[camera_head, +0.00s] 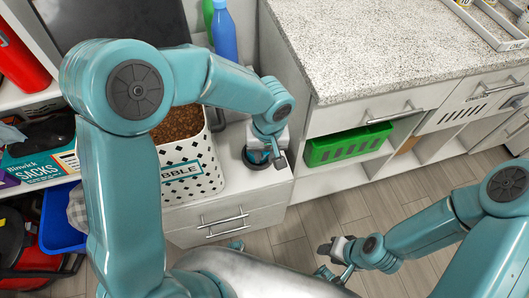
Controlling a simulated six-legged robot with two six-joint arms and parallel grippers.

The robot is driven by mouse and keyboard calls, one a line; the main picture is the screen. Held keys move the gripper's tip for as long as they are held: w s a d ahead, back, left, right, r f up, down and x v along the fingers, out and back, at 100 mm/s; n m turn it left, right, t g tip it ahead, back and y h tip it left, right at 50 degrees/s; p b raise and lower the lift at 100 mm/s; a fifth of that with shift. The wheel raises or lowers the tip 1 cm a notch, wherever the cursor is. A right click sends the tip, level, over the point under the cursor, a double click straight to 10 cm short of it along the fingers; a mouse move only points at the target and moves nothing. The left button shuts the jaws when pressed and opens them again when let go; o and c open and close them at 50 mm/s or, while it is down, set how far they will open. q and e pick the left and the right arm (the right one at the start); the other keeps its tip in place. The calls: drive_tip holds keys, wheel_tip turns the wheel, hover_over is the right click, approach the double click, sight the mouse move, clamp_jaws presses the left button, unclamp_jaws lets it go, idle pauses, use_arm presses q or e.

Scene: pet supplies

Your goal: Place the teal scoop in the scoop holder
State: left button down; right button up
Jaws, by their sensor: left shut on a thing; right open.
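My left gripper (277,157) is low over the white drawer unit beside the kibble bin. It is shut on the teal scoop (258,157), of which only a small teal part shows under the gripper. The scoop holder (247,162) looks like a dark round ring on the unit's top, right at the scoop. My arm hides much of both, so I cannot tell whether the scoop is inside the holder or just above it. My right gripper (332,250) is open and empty, low over the floor.
A white patterned bin (190,163) of brown kibble stands left of the holder. A blue bottle (224,38) is behind it. A speckled counter (370,45) rises on the right, above a shelf with a green basket (345,146). The wooden floor in front is clear.

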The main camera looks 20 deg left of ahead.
use_arm(q)
drive_tip(key=c, duration=1.2)
unclamp_jaws()
drive_tip(key=shift+r, duration=0.15)
drive_tip(key=shift+c, duration=0.2)
drive_tip(key=o, duration=0.3)
drive_tip(key=r, duration=0.4)
drive_tip(key=r+p, duration=0.1)
drive_tip(key=r, duration=0.3)
drive_tip(key=r+p, duration=0.1)
drive_tip(key=r, duration=0.3)
drive_tip(key=shift+d, duration=0.4)
drive_tip(key=shift+w, duration=0.1)
drive_tip(key=shift+f, duration=0.1)
